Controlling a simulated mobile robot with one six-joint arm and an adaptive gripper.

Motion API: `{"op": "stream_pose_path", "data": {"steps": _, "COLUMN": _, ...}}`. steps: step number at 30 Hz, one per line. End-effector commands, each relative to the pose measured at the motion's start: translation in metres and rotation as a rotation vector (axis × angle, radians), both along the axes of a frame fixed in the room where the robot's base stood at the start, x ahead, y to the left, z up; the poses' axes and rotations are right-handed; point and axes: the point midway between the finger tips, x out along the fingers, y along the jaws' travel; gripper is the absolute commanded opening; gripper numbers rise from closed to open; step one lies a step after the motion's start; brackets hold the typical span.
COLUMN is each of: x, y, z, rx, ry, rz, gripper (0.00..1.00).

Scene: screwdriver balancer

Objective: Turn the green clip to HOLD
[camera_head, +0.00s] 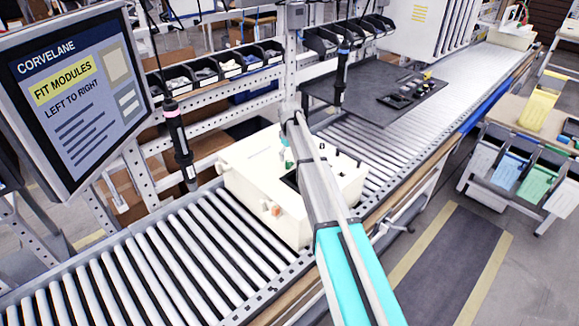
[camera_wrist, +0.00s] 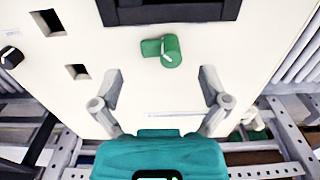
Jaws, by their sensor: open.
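The green clip (camera_wrist: 163,49) is on the cream face of a box-shaped unit (camera_wrist: 215,25), with a round knob end at the right, a short tab to the left and a pale mark on the knob. My gripper (camera_wrist: 161,75) is open and empty. Its two fingertips are spread to the left and right, just below the clip in the wrist view, and do not touch it. No HOLD lettering is readable. In the head view my arm covers part of the cream unit (camera_head: 245,170) on the roller conveyor.
The unit has a dark recess (camera_wrist: 170,10) above the clip, square holes and a black knob (camera_wrist: 11,57) at left. Two hanging screwdrivers (camera_head: 178,135) (camera_head: 342,75) flank the unit. A screen (camera_head: 75,95) stands at left. The rollers (camera_head: 150,265) in front are clear.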

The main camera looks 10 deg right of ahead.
Motion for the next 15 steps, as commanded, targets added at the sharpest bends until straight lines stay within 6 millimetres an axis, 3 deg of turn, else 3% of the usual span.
{"op": "stream_pose_path", "data": {"steps": 6, "x": 0.000, "y": 0.000, "z": -0.020, "rx": 0.000, "ry": 0.000, "rz": 0.000, "gripper": 0.95}}
{"op": "stream_pose_path", "data": {"steps": 15, "x": 0.000, "y": 0.000, "z": -0.031, "rx": 0.000, "ry": 0.000, "rz": 0.000, "gripper": 0.95}}
